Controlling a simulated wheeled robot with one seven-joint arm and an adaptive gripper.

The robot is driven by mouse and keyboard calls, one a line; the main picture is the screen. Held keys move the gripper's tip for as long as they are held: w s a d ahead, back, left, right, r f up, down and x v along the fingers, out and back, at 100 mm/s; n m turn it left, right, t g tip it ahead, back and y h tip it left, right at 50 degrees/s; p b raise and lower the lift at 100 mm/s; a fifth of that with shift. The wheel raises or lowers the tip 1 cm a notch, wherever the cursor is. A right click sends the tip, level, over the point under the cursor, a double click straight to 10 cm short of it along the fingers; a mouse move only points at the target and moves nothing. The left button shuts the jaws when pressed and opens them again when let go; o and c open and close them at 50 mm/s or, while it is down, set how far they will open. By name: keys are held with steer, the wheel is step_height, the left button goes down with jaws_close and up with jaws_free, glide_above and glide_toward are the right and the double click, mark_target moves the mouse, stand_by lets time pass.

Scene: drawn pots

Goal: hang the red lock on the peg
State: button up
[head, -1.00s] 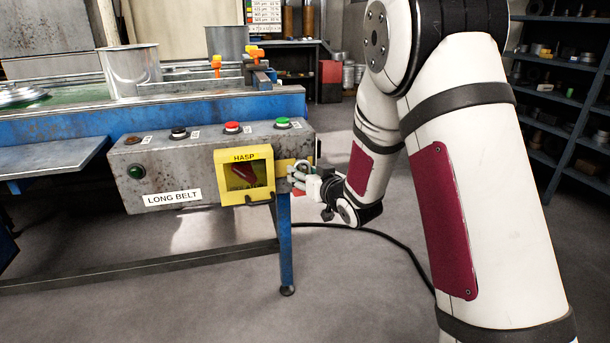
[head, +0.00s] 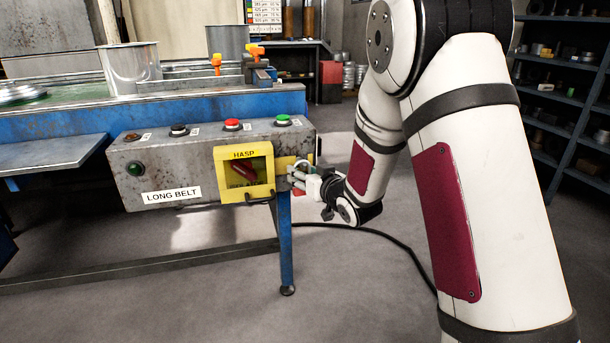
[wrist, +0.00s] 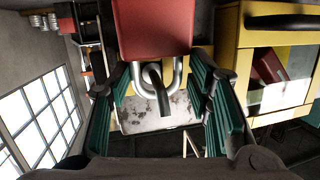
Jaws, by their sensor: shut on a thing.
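The red lock (wrist: 152,25) fills the top middle of the wrist view, its steel shackle (wrist: 178,78) pointing down in the picture. My gripper (wrist: 160,88) is shut on the lock, with a green-padded finger on either side. A dark peg (wrist: 161,100) shows inside the shackle's loop; I cannot tell from this angle how far it passes through. In the head view, my gripper (head: 299,178) is at the right end of the grey control box (head: 180,165). Only a little red of the lock (head: 298,191) shows there; the fingers hide most of it.
A yellow HASP case (head: 264,190) with a red piece behind its window is close left of my gripper; the case (wrist: 240,60) is at right in the wrist view. A blue leg (head: 286,245) stands below. A black cable (head: 385,240) crosses the open floor.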

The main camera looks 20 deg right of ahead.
steer(key=o, duration=1.3)
steer(key=shift+o, duration=0.2)
steer(key=shift+s, duration=0.15)
steer(key=b+v, duration=0.1)
steer(key=v, duration=0.6)
steer(key=shift+s+b, duration=0.3)
steer(key=shift+s, duration=0.1)
steer(key=shift+a, duration=0.1)
stand_by(0.5)
